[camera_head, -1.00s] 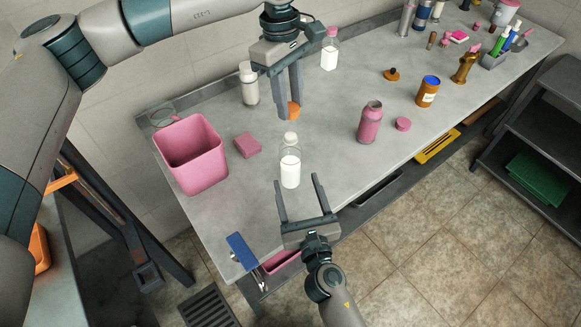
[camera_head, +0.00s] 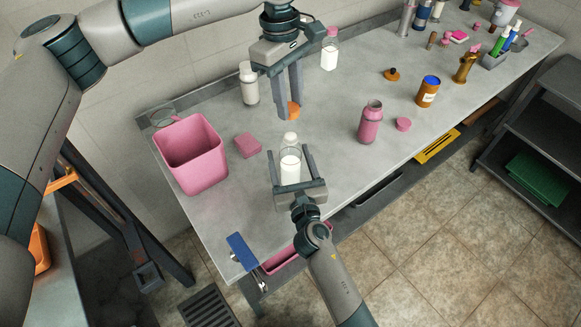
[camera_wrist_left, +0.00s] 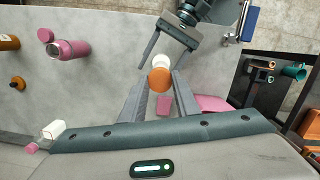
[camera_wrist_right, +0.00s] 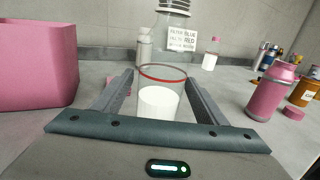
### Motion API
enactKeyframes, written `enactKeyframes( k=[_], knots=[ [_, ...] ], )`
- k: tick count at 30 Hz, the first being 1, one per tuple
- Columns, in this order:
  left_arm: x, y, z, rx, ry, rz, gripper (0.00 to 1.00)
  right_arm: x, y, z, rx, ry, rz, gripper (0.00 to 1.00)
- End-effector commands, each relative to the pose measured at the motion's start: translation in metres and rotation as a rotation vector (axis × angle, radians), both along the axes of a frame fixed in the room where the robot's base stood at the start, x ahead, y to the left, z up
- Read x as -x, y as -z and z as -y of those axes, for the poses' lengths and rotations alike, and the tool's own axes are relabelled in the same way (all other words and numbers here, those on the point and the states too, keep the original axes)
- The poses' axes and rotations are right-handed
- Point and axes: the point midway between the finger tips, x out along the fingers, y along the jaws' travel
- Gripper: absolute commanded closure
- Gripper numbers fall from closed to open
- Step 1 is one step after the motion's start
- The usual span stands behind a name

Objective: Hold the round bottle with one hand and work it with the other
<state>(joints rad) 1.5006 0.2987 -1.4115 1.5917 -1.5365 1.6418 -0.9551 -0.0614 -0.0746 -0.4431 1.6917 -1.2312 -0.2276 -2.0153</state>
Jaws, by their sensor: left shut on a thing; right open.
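The round bottle (camera_head: 290,168) is clear with white contents and a pale top. It stands upright on the grey bench, and a red ring shows around it in the right wrist view (camera_wrist_right: 160,100). My right gripper (camera_head: 289,152) is open, its fingers on either side of the bottle. My left gripper (camera_head: 291,112) points down, shut on a small orange cap (camera_head: 294,108). The cap is beyond the bottle in the head view. In the left wrist view the orange cap (camera_wrist_left: 158,80) partly covers the bottle's pale top (camera_wrist_left: 162,62).
A pink bin (camera_head: 190,155) and a pink sponge (camera_head: 247,145) are left of the bottle. A pink bottle (camera_head: 370,122) stands at right beside a pink cap (camera_head: 403,124). A white bottle (camera_head: 249,84) stands behind. A blue-handled tool (camera_head: 242,252) lies at the front corner.

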Motion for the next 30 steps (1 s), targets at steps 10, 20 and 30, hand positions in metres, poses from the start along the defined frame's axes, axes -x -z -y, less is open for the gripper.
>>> enactKeyframes(
  k=[10, 20, 30],
  knots=[
    [0.000, 0.000, 0.000, 0.000, 0.000, 0.000, 0.92, -0.021, 0.000, -0.005, 0.000, -0.001, 0.000, 0.33],
    [0.000, 0.000, 0.000, 0.000, 0.000, 0.000, 0.92, -0.021, 0.000, -0.005, -0.001, -0.001, 0.000, 0.53],
    [0.000, 0.004, 0.000, 0.000, 0.000, -0.001, 0.92, -0.021, 0.000, -0.005, -0.001, -0.001, 0.000, 0.96]
  ],
)
